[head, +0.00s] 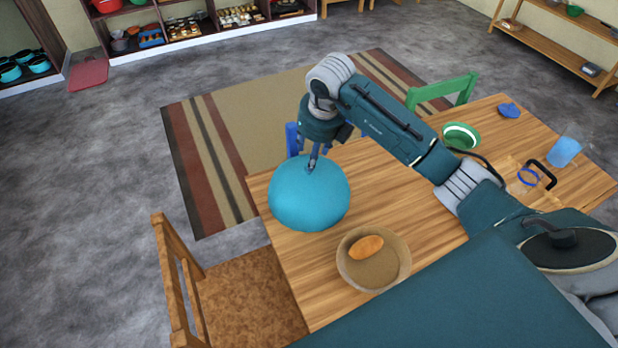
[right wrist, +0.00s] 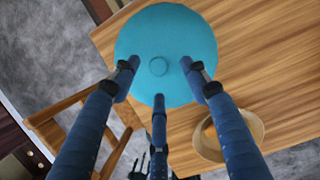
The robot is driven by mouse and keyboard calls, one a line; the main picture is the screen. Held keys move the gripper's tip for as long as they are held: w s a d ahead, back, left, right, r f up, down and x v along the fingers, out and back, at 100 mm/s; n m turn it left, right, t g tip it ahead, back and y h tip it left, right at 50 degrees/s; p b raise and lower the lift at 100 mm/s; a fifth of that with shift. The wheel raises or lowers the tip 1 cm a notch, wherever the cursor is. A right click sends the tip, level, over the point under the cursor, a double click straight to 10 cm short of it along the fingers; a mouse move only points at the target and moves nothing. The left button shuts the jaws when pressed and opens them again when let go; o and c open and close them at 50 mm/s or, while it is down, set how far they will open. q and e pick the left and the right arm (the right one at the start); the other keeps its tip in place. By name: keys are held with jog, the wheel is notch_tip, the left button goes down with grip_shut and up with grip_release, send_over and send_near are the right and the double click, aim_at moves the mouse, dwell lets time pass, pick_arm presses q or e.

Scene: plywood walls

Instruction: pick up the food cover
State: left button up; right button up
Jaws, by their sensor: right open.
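The food cover (head: 309,200) is a teal dome standing on the near left end of the wooden table. In the right wrist view the food cover (right wrist: 166,35) shows from above, with a small round knob (right wrist: 158,67) on top. My right gripper (head: 313,163) points down right above the top of the cover. In the right wrist view its three fingers (right wrist: 160,75) are spread around the knob, with clear space between them and it. I cannot tell whether the fingertips touch the dome. My left gripper is not in view.
A bowl with an orange-brown food item (head: 366,247) stands near the cover on the table (head: 395,215). A green bowl (head: 461,136), a blue cup (head: 564,151) and a clear jug stand farther right. A wooden chair (head: 235,290) is at the left edge; a green chair (head: 443,92) is behind.

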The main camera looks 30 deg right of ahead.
jog(key=p, duration=0.2)
send_over(309, 181)
jog(key=w+d, duration=0.1)
jog(key=w, duration=0.1)
notch_tip(309, 181, down, 4)
jog(key=shift+d+f, duration=0.15)
jog(key=shift+f, duration=0.05)
jog(key=shift+w+f, duration=0.1)
jog(key=shift+f, duration=0.35)
jog(key=c, duration=0.9)
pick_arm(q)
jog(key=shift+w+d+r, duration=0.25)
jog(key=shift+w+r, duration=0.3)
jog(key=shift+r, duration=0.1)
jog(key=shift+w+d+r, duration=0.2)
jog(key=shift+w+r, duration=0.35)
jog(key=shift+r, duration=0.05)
pick_arm(e)
grip_shut()
